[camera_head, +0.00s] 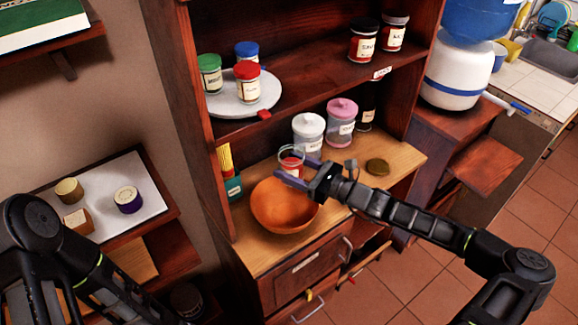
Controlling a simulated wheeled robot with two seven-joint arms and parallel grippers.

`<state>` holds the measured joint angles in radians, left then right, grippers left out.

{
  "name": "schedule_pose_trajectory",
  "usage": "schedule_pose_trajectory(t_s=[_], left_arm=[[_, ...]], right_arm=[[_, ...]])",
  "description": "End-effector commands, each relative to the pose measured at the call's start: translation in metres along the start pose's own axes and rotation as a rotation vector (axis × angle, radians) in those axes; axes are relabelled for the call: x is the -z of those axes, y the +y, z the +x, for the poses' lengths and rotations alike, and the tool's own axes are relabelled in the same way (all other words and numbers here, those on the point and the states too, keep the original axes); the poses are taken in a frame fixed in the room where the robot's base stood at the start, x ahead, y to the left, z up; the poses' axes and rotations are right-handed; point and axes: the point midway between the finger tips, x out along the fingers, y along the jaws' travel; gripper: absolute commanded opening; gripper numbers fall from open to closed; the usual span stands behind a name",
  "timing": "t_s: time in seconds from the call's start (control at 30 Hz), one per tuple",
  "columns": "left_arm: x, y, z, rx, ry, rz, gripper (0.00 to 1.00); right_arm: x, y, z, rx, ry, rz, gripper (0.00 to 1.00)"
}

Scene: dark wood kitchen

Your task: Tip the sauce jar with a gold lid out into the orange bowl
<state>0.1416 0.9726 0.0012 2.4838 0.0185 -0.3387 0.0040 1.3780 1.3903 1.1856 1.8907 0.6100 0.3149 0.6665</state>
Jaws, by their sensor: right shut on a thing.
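The sauce jar (291,160) is a small clear glass jar with red contents, and its top looks open. My right gripper (297,175) is shut on it at the back rim of the orange bowl. The jar looks about upright; its lower part is partly hidden by the fingers. The orange bowl (281,215) stands on the wooden counter, just in front of the jar, and its visible inside looks empty. A round gold lid (378,167) lies on the counter to the right, apart from the jar. My left arm shows at the lower left; its gripper is out of view.
A white canister (308,131) and a pink canister (341,121) stand close behind the jar. A dark bottle (367,108) stands beside them. The shelf (310,98) above holds several jars. Counter around the gold lid is clear.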

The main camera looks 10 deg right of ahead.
Motion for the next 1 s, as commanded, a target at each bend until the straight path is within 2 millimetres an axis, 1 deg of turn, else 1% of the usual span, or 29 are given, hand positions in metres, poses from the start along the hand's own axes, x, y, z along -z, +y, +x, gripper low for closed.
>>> schedule_pose_trajectory(t_s=[0.17, 0.37, 0.57, 0.77, 0.8, 0.83, 1.0], left_arm=[[0.000, 0.000, 0.001, 0.000, 0.001, 0.000, 0.82], [0.001, -0.003, 0.009, -0.002, 0.004, 0.001, 0.82], [0.002, -0.007, 0.028, -0.007, 0.009, 0.004, 0.82], [0.005, -0.013, 0.050, -0.015, 0.017, 0.010, 0.82], [0.005, -0.010, 0.044, -0.016, 0.017, 0.010, 0.82], [0.005, -0.010, 0.042, -0.015, 0.017, 0.010, 0.82], [0.005, -0.010, 0.042, -0.015, 0.017, 0.010, 0.82]], right_arm=[[-0.001, 0.000, 0.000, -0.002, -0.003, -0.005, 0.00], [0.004, -0.002, 0.000, -0.001, -0.002, -0.047, 0.00], [0.011, -0.007, 0.000, -0.001, -0.003, -0.151, 0.00], [0.019, -0.014, 0.000, -0.001, -0.003, -0.303, 0.00], [0.013, -0.013, 0.000, -0.002, -0.003, -0.304, 0.00], [0.012, -0.013, 0.000, -0.002, -0.003, -0.302, 0.00], [0.012, -0.013, 0.000, -0.002, -0.003, -0.300, 0.00]])
